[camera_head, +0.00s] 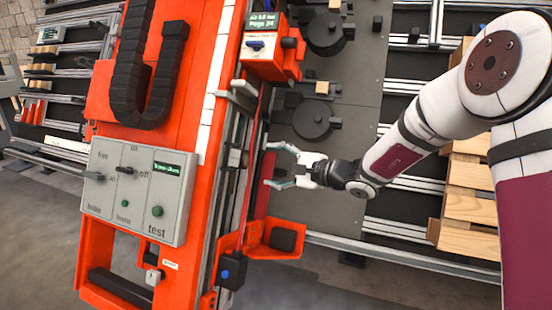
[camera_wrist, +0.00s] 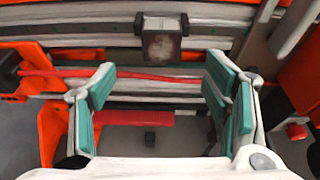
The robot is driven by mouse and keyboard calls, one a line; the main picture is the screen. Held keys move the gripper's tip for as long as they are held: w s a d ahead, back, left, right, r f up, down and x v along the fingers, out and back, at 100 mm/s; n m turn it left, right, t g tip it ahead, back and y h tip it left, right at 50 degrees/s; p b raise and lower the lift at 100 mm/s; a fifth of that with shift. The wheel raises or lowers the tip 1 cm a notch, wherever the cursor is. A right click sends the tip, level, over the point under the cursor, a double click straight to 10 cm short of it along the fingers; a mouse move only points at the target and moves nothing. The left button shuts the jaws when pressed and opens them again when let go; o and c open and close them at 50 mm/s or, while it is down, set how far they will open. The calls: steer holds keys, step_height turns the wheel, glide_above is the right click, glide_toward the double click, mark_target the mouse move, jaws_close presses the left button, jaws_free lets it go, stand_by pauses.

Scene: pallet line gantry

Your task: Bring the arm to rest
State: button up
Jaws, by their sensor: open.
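My gripper (camera_head: 277,166) is open and empty in the head view, with its fingers pointing left toward the orange gantry (camera_head: 196,118). The arm reaches in from the right edge over the dark plate. In the wrist view my gripper (camera_wrist: 164,110) shows two teal-padded fingers spread wide. Between and beyond them are grey rails, a red rod (camera_wrist: 150,76) and a red bar (camera_wrist: 130,118). Whether the fingertips touch the rails cannot be told.
A grey control panel (camera_head: 138,192) with switches stands at the left. An orange box with a small screen (camera_head: 268,44) is above my gripper, and an orange bracket (camera_head: 270,240) is below it. Dark round discs (camera_head: 312,118) lie on the plate. Wooden pallets (camera_head: 468,205) are at the right.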

steer(key=s+r+n+g+h, duration=0.1)
steer(key=s+r+n+g, duration=0.15)
steer(key=s, duration=0.65)
steer(key=s+r+n+g+h, duration=0.1)
steer(key=s+r+n+g, duration=0.2)
steer(key=s, duration=0.6)
steer(key=s+r+n+g+h, duration=0.1)
steer(key=s+n+g, duration=0.25)
steer(key=s, duration=0.55)
steer(key=s+d+f+n+h, duration=0.1)
steer(key=s+d+f+h, duration=0.3)
steer(key=s+d, duration=0.7)
steer(key=s+d+f+n+h, duration=0.1)
steer(key=s+d+n+h, duration=0.1)
steer(key=s+d+h, duration=0.9)
step_height(320, 180, up, 36)
steer(key=s+a+t+y+p, duration=0.1)
steer(key=t+y+p, duration=0.3)
steer(key=p, duration=3)
steer(key=shift+s+a+f+y, duration=0.15)
steer(key=shift+s+a+y, duration=0.2)
steer(key=shift+s, duration=0.55)
